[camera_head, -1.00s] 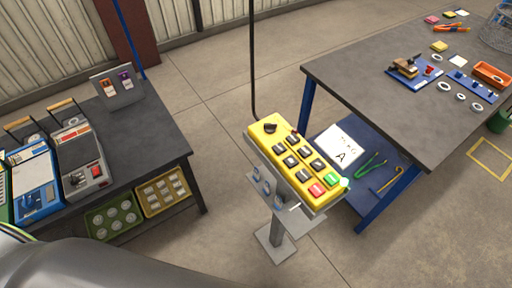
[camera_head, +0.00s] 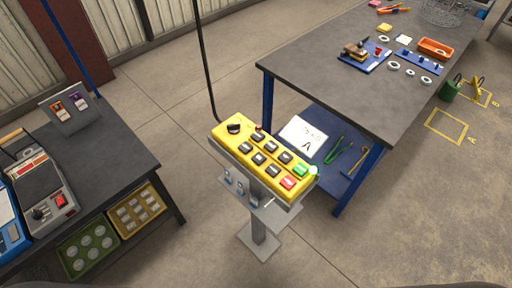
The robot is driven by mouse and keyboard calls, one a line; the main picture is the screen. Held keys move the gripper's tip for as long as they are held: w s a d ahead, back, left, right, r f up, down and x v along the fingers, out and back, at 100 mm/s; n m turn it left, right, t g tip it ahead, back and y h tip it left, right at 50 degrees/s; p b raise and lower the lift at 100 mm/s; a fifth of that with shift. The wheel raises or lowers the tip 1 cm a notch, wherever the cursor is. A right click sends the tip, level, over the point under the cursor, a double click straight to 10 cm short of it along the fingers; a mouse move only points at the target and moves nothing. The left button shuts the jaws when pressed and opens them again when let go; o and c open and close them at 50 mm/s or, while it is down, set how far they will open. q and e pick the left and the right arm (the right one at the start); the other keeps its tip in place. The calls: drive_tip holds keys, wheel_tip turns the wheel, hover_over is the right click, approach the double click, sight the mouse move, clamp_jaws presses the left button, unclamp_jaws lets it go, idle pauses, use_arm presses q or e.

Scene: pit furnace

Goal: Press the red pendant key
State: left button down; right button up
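A yellow pendant box (camera_head: 238,146) sits tilted on a grey stand (camera_head: 259,226) in the middle of the head view. It carries several dark keys, a black rotary knob (camera_head: 234,129), a red key (camera_head: 288,183) and a green key (camera_head: 300,170) at its lower right end. A small dark red button (camera_head: 259,127) shows near the knob. A black cable runs up from the box. Nothing touches the pendant. Neither of my grippers is in view.
A dark workbench (camera_head: 340,90) with a blue frame stands at the right, holding trays and rings. A second dark table (camera_head: 110,150) at the left bears grey and blue devices. Below it are a green tray (camera_head: 88,250) and a yellow tray (camera_head: 139,208). Floor is open in front of the stand.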

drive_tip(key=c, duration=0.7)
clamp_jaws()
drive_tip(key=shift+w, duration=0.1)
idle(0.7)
